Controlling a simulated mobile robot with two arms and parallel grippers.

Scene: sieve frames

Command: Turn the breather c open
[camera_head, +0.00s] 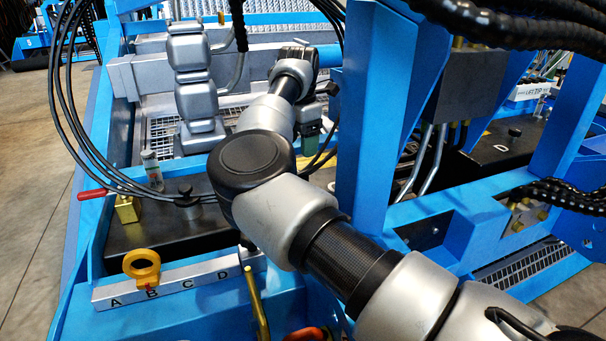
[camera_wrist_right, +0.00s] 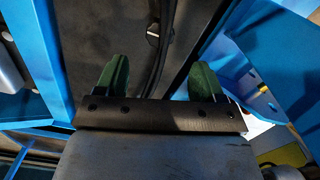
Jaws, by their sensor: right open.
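My right gripper (camera_head: 308,138) is partly hidden behind my arm and its wrist in the head view. In the right wrist view my right gripper (camera_wrist_right: 158,80) is open, with two green fingers apart and nothing held between them. A small round dark fitting with a pale mark (camera_wrist_right: 153,36) sits on a dark surface beyond the fingertips, apart from them. I cannot read a letter on it, so I cannot tell if it is breather c. In the head view a small black knob (camera_head: 515,133) stands on a dark tank marked D. My left gripper is not in view.
A blue post (camera_head: 374,110) stands right of my right gripper. Black hoses (camera_wrist_right: 158,62) run close by the fingers. A rail (camera_head: 190,282) lettered A to D carries a yellow ring (camera_head: 142,265) at B. A black knob (camera_head: 185,189) stands on the left dark tank.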

